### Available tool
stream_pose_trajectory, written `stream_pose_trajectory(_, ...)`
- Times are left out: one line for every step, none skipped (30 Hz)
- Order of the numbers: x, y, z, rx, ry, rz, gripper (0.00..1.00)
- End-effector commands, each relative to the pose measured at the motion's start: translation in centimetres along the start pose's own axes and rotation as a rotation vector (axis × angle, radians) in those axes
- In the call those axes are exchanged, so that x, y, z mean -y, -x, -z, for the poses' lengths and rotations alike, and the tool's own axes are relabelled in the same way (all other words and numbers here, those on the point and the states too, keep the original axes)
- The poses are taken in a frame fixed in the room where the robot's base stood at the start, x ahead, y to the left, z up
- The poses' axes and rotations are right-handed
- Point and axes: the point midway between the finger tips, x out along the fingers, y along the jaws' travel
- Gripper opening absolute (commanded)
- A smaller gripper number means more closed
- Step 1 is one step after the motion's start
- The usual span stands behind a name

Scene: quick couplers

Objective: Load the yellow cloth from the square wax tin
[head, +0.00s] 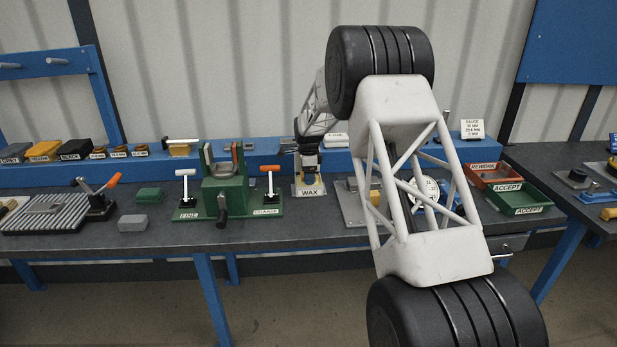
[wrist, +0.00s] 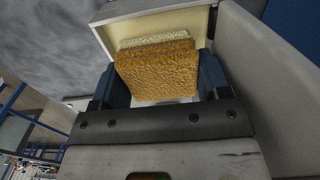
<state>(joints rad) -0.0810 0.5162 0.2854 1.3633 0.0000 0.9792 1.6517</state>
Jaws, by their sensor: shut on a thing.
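The wax tin (head: 308,193), labelled WAX, stands on the bench left of centre in the head view. In the wrist view, it is an open square tin (wrist: 203,20) with a pale cream inside. My gripper (head: 309,167) points down over the tin. In the wrist view, my gripper (wrist: 158,78) has its blue fingers shut on the sides of the yellow-brown, rough-textured cloth (wrist: 157,72). The cloth is at the tin's opening, in front of a paler textured strip. I cannot tell whether it touches the wax.
Red (head: 490,174) and green (head: 520,199) trays stand farther right.

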Motion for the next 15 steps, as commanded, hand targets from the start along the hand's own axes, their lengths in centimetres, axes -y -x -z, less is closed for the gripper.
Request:
stream_pose_trajectory(0.0,0.4,0.0,0.0,0.0,0.001,0.45)
stream_pose_trajectory(0.0,0.6,0.0,0.0,0.0,0.001,0.45)
stream_pose_trajectory(0.0,0.8,0.0,0.0,0.0,0.001,0.45)
stream_pose_trajectory(0.0,1.0,0.0,0.0,0.0,0.002,0.45)
stream_pose_trajectory(0.0,1.1,0.0,0.0,0.0,0.002,0.45)
stream_pose_trajectory(0.1,1.4,0.0,0.0,0.0,0.002,0.45)
stream_pose_trajectory(0.1,1.6,0.0,0.0,0.0,0.003,0.45)
stream_pose_trajectory(0.1,1.7,0.0,0.0,0.0,0.003,0.45)
stream_pose_trajectory(0.1,2.0,0.0,0.0,0.0,0.003,0.45)
stream_pose_trajectory(0.1,2.1,0.0,0.0,0.0,0.003,0.45)
stream_pose_trajectory(0.1,2.3,0.0,0.0,0.0,0.003,0.45)
stream_pose_trajectory(0.1,2.5,0.0,0.0,0.0,0.003,0.45)
stream_pose_trajectory(0.1,2.7,0.0,0.0,0.0,0.003,0.45)
stream_pose_trajectory(0.1,2.9,0.0,0.0,0.0,0.003,0.45)
stream_pose_trajectory(0.1,3.1,0.0,0.0,0.0,0.002,0.45)
